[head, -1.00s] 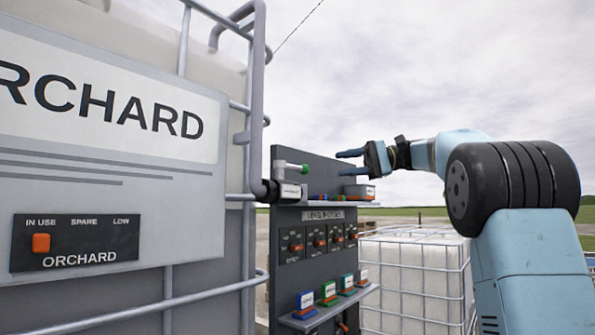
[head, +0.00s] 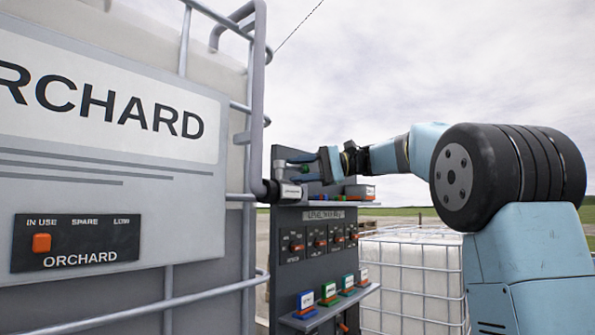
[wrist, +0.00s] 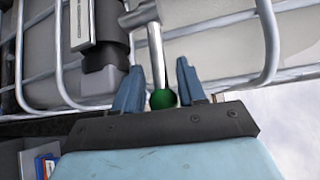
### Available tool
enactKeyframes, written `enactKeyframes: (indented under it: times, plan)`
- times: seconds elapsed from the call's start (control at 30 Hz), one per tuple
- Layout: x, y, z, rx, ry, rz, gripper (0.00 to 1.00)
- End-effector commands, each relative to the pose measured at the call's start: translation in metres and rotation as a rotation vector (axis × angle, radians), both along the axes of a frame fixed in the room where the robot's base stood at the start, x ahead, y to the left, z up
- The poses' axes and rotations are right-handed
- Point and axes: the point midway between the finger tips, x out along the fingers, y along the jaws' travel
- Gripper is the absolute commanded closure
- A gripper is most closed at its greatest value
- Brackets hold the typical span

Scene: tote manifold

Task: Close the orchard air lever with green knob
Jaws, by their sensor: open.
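The orchard air lever shows in the wrist view as a metal rod (wrist: 156,58) ending in a green knob (wrist: 163,98). My gripper (wrist: 159,88) is open, with one blue finger on each side of the knob. I cannot tell whether either finger touches it. In the head view my gripper (head: 301,168) is at the top of the dark panel, and its fingers mostly hide the lever and knob. The lever's metal valve fitting (head: 279,168) shows just left of the fingers.
The caged tank labelled ORCHARD (head: 150,120) fills the left. The dark panel (head: 290,220) carries several switches and a lower shelf (head: 310,322) of small coloured blocks. Another caged tank (head: 415,275) stands behind at the right. Open sky lies above the arm.

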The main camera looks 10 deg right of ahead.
Motion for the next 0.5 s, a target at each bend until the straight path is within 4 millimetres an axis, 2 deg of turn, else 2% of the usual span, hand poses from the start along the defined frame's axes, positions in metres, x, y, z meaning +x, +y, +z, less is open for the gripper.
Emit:
enactKeyframes:
  times: [0.23,0.5]
  plan:
    - [0.0,0.0003,0.0,0.0,0.0,0.0,0.61]
    - [0.0001,0.0001,-0.0005,-0.001,0.001,0.0,0.87]
